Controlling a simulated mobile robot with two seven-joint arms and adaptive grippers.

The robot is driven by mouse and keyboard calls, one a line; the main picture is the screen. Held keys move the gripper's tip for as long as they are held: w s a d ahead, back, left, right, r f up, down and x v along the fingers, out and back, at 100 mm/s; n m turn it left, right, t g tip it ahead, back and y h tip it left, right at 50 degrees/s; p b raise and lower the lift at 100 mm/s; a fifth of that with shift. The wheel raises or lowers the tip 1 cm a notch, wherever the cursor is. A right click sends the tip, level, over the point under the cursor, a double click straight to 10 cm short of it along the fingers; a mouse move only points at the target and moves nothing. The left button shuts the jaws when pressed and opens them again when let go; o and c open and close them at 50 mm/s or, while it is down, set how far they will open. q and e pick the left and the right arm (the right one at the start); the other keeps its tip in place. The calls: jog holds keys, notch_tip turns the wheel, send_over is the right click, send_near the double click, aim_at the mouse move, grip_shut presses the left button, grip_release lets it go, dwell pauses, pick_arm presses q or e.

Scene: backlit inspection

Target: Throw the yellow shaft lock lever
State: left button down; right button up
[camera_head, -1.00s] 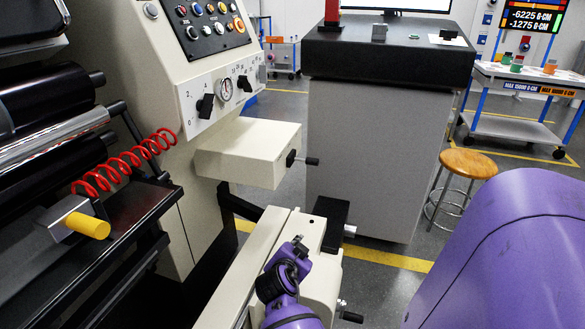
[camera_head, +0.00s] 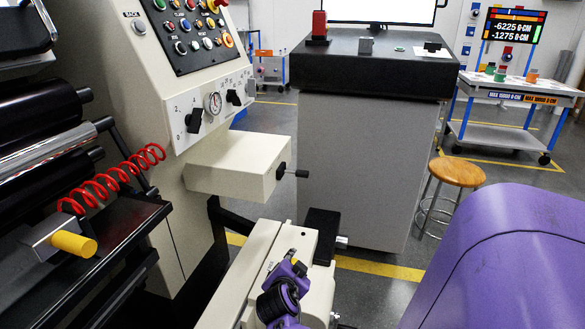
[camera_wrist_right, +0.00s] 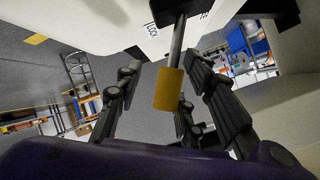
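The lever is a metal rod with a yellow cylindrical grip (camera_wrist_right: 169,88), hanging from a pale machine body in the right wrist view. Lettering reading "LOCK" is printed on that body near it. My right gripper (camera_wrist_right: 163,68) is open, with its dark fingers on both sides of the lever. Gaps show beside the yellow grip, so it does not look clamped. In the head view, a yellow knob (camera_head: 74,243) on a grey block sits at the left; I cannot tell whether it belongs to the lock. My left gripper is not in view.
The cream console (camera_head: 165,100) with switches and a gauge stands at the left, beside black rollers and a red coiled hose (camera_head: 110,182). A cream box (camera_head: 238,165) juts out. A grey cabinet (camera_head: 355,150), stool (camera_head: 457,172) and wheeled table (camera_head: 515,88) stand beyond.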

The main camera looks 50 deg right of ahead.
jog(key=shift+w+r, duration=0.1)
jog(key=shift+r, duration=0.05)
jog(key=shift+a+r, duration=0.1)
jog(key=shift+a, duration=0.2)
jog(key=v, duration=0.7)
jog(key=shift+d, duration=0.15)
